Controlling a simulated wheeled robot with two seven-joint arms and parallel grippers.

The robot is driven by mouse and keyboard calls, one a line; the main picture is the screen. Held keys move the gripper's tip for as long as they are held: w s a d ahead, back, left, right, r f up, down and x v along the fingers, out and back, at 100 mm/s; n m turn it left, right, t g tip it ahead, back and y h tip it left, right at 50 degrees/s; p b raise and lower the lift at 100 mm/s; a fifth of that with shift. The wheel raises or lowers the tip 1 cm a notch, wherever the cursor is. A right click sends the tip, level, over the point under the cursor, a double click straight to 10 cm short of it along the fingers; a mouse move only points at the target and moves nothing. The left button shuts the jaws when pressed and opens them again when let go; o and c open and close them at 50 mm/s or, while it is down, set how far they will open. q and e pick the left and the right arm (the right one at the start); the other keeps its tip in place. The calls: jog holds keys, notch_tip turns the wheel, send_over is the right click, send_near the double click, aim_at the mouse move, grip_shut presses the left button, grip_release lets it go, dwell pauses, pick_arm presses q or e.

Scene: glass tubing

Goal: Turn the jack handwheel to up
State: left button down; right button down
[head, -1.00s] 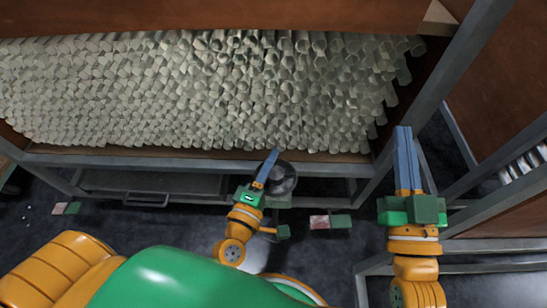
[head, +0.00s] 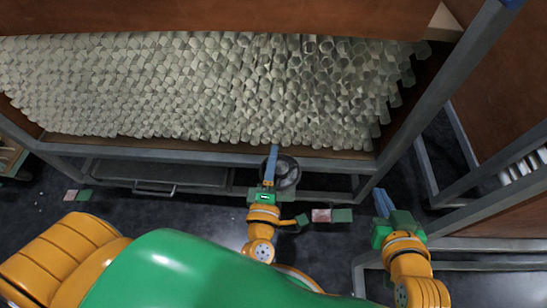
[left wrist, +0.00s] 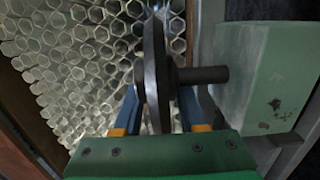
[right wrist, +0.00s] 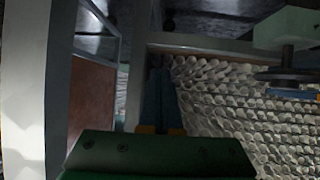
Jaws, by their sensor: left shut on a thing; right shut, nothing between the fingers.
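The dark round jack handwheel (head: 289,172) is below the front rail of the tube rack in the head view. My left gripper (head: 271,152) is at its left side. In the left wrist view the handwheel (left wrist: 154,70) shows edge-on, with the fingers of my left gripper (left wrist: 160,105) on either side of its rim. The gripper is shut on it. A dark shaft joins the wheel to a green block (left wrist: 262,75). My right gripper (head: 382,203) is shut and empty, well to the right. The right wrist view also shows the handwheel (right wrist: 288,76).
Stacked glass tubes (head: 200,85) fill the rack above a grey front rail (head: 200,155). A slanting grey post (head: 430,110) stands between the grippers' area and the right-hand frame. A green and pinkish block (head: 332,215) is on the dark floor right of the wheel.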

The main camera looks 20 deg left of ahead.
pick_arm(q)
jog(key=shift+r, duration=0.1)
jog(key=c, duration=0.5)
grip_release()
jog(key=p+v, duration=0.1)
jog(key=v, duration=0.6)
jog(key=shift+s, duration=0.1)
pick_arm(e)
jog(key=s+d+f+g+h, duration=0.1)
jog(key=s+d+f+g, duration=0.1)
jog(key=s+f+g, duration=0.3)
jog(key=shift+s+f, duration=0.6)
jog(key=shift+s, duration=0.45)
pick_arm(q)
jog(key=shift+a, duration=0.15)
pick_arm(e)
jog(key=shift+d, duration=0.1)
